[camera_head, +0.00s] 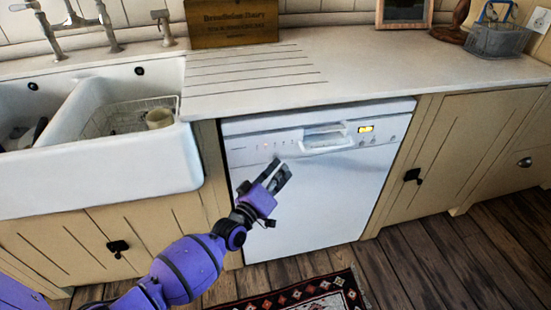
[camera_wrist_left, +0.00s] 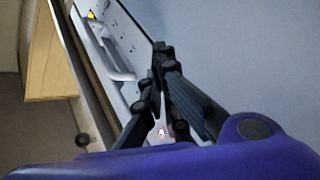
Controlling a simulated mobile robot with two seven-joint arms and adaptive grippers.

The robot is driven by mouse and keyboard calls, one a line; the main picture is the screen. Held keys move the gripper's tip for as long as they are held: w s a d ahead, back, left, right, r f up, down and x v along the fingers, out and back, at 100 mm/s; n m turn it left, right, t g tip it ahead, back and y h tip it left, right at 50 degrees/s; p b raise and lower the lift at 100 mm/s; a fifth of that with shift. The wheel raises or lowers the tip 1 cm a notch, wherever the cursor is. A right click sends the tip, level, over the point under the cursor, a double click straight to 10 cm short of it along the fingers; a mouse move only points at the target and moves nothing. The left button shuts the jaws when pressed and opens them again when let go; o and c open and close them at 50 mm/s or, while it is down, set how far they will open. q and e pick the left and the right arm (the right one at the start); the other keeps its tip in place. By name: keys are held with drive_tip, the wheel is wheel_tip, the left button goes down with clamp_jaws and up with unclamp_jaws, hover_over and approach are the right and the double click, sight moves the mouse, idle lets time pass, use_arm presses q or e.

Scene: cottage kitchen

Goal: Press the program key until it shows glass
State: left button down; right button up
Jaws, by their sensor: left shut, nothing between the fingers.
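A white dishwasher (camera_head: 315,195) stands under the counter with its door shut. Its control panel (camera_head: 240,151) runs along the top, with small marks and lights on the left and a handle (camera_head: 326,143) right of the middle. A small lit yellow display (camera_head: 366,129) is on the right of the panel; its text is too small to read. The handle also shows in the wrist view (camera_wrist_left: 122,74). My left gripper (camera_head: 280,168) is in front of the door, just below the left part of the panel. It is shut and empty. Whether its tips touch the panel is unclear. My right gripper is not in view.
A white double sink (camera_head: 140,175) is on the left, with a rack and cup in one basin. The worktop (camera_head: 350,70) above is mostly clear, with a wooden box (camera_head: 232,25) and a wire basket (camera_head: 498,40) at the back. A patterned rug (camera_head: 310,296) lies on the floor.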

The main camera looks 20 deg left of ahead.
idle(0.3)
use_arm(q)
drive_tip(key=shift+s+d+p, duration=0.3)
drive_tip(key=shift+s, duration=0.15)
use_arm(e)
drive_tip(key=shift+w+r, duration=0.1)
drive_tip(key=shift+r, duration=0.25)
